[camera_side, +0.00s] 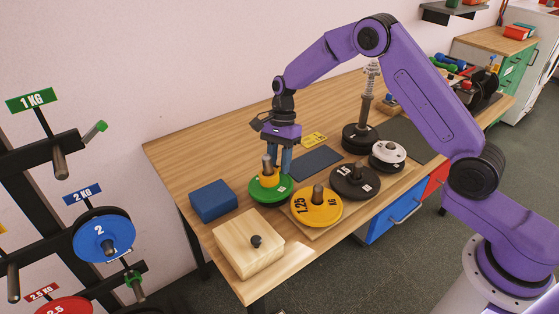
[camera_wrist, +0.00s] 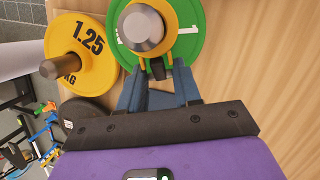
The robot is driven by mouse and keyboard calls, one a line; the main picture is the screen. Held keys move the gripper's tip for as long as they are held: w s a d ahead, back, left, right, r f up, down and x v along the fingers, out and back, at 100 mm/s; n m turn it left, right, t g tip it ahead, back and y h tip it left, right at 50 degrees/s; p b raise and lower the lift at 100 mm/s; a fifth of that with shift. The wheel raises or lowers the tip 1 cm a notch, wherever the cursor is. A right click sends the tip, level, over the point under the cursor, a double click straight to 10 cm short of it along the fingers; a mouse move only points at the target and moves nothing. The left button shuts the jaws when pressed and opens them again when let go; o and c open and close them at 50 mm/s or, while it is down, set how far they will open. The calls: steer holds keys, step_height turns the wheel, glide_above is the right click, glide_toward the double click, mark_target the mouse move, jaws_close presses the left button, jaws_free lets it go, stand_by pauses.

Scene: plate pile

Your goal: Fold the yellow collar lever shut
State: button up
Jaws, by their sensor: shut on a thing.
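The yellow collar (camera_side: 268,181) sits around the metal post above the green plate (camera_side: 256,193) on the table. In the wrist view the collar (camera_wrist: 168,22) circles the post's grey end (camera_wrist: 142,30), and the green plate (camera_wrist: 194,50) lies beneath. My gripper (camera_side: 280,166) points down right beside the collar. In the wrist view my gripper (camera_wrist: 160,78) has its blue fingers close together at the collar's near edge, shut on the collar's lever. The fingers hide most of the lever, so its exact angle cannot be told.
A yellow 1.25 plate (camera_side: 327,210) and a dark 1.5 plate (camera_side: 352,188) stand close on the right. A blue block (camera_side: 213,199) and a wooden box (camera_side: 244,252) with a black knob are nearby. A spring-topped post (camera_side: 367,100) rises behind. The table's back left is clear.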

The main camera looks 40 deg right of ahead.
steer(key=shift+s+a, duration=0.2)
steer(key=shift+a, duration=0.15)
stand_by(0.3)
steer(key=o, duration=0.8)
steer(key=shift+d, duration=0.1)
